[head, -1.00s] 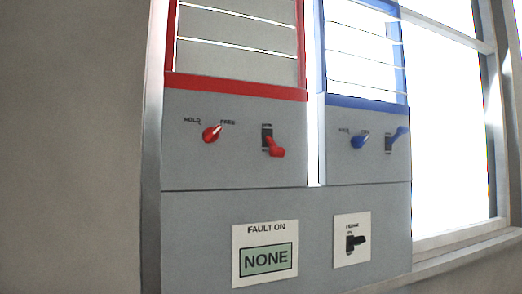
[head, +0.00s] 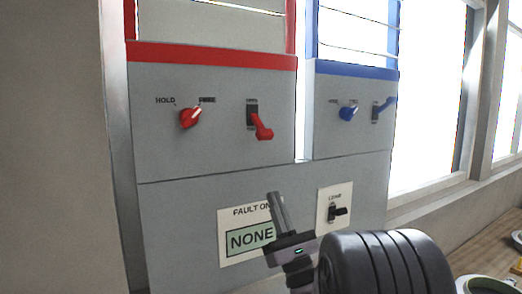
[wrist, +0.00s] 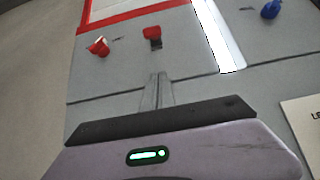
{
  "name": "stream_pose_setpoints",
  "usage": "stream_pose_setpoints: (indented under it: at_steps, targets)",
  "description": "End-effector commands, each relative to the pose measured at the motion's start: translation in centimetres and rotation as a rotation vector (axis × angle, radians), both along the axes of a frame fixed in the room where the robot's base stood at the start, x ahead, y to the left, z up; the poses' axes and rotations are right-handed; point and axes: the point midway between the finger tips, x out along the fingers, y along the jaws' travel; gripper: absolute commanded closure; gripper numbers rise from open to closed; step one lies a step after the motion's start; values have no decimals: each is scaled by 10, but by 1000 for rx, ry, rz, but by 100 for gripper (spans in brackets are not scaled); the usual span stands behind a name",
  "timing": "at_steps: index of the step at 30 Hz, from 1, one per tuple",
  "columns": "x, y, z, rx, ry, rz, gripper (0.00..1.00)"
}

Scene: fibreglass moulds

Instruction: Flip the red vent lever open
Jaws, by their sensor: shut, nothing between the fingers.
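The red vent lever (head: 262,127) sticks out of a dark slot on the grey panel under the red frame, its handle pointing down. It also shows in the wrist view (wrist: 151,32), beyond my fingertips. My gripper (head: 276,197) is shut and empty, in front of the lower panel and below the red lever, apart from it. In the wrist view my gripper's fingers (wrist: 158,78) are together and point toward the lever. The red knob (head: 190,118), between HOLD and FREE labels, sits left of the lever, its pointer toward FREE.
Below are a FAULT ON sign reading NONE (head: 240,240), partly hidden by my gripper, and a black lever (head: 337,212) on a white plate. A wooden surface (head: 490,232) lies at right.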

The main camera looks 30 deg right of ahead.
Motion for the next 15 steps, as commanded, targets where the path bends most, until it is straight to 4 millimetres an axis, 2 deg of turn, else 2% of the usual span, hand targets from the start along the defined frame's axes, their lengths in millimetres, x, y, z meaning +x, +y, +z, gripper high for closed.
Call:
stream_pose_setpoints:
  at_steps: [8, 15]
  targets:
    - [4, 2, 6, -3, 1, 4, 100]
    - [34, 4, 46, -4, 0, 6, 100]
